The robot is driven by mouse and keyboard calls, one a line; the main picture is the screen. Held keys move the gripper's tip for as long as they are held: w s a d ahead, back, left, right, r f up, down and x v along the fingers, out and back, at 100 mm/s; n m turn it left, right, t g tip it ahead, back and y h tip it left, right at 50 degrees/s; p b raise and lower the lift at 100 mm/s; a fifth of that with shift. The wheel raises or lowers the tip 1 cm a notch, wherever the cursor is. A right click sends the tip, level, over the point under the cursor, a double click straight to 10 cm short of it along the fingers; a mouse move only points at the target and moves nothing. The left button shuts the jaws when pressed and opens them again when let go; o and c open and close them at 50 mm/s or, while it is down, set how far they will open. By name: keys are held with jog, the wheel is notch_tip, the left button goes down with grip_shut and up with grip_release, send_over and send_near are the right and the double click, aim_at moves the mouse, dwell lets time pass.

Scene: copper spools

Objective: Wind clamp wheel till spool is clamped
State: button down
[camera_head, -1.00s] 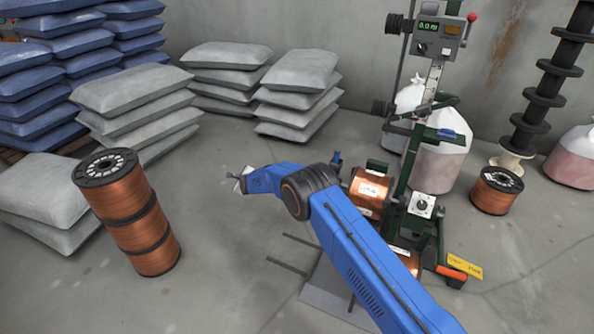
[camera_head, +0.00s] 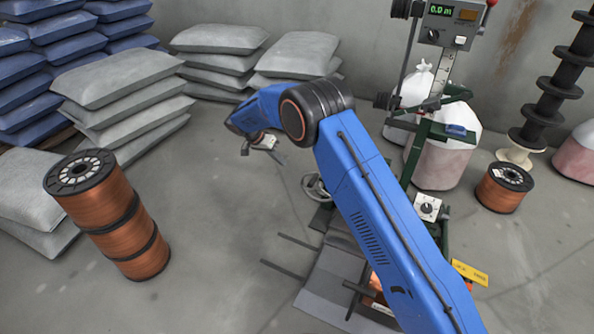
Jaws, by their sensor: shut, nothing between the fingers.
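A grey metal handwheel, the clamp wheel (camera_head: 316,187), shows just left of my blue arm, on the near side of the green winding machine (camera_head: 426,133). My arm hides part of the wheel's mount. My gripper (camera_head: 259,148) is shut and empty, up and to the left of the wheel, and looks apart from it. The spool in the machine is mostly hidden behind my arm; only a bit of copper (camera_head: 376,284) shows low down at the arm's left edge. I cannot see whether that spool is clamped.
A stack of copper spools (camera_head: 124,226) stands on the floor at left. Grey sacks (camera_head: 118,75) and blue sacks (camera_head: 27,82) are piled behind. Another copper spool (camera_head: 503,187) stands at right. Dark bars (camera_head: 285,270) stick out low from the machine. The floor between is clear.

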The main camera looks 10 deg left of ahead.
jog(key=d+f, duration=0.7)
jog(key=d, duration=0.3)
jog(key=shift+w+f, duration=0.3)
jog(key=shift+d, duration=0.1)
